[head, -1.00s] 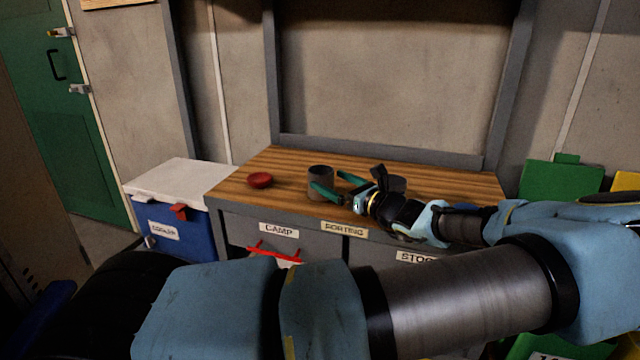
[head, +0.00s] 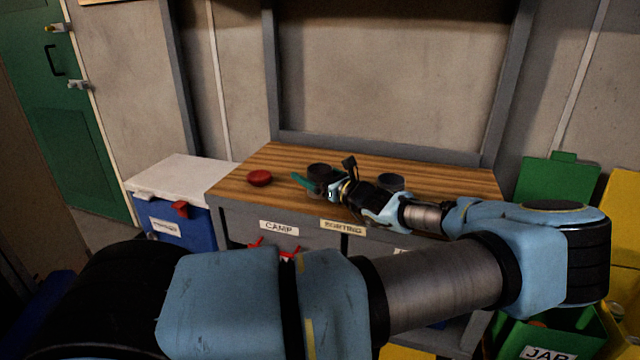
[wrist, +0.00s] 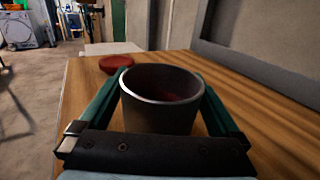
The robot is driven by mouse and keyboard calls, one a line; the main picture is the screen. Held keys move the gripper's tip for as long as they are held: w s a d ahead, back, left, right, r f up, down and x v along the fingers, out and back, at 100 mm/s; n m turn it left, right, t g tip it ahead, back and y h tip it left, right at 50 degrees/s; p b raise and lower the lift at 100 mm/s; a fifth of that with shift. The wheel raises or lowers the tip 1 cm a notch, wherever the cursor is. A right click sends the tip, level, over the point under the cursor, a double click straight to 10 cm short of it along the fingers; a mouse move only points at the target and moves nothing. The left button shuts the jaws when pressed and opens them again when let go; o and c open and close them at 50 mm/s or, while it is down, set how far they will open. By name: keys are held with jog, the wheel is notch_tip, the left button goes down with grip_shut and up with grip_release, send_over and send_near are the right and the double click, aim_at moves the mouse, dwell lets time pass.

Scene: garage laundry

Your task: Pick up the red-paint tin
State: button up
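The red-paint tin (wrist: 160,115) is a dark grey open tin with dark red inside, standing upright on the wooden bench top. In the head view the tin (head: 319,170) is partly hidden by my gripper. My gripper (head: 312,184) is low over the bench with its green fingers open. In the wrist view the fingers of my gripper (wrist: 160,95) lie on either side of the tin, which stands between them. Whether either finger touches the tin is hard to tell.
A red round lid or dish (head: 260,178) lies left of the tin. A second dark tin (head: 391,182) stands to the right, behind my wrist. The wooden bench (head: 420,165) has clear room at the back. A blue cooler with a white lid (head: 178,174) is at left.

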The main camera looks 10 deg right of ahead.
jog(key=c, duration=1.2)
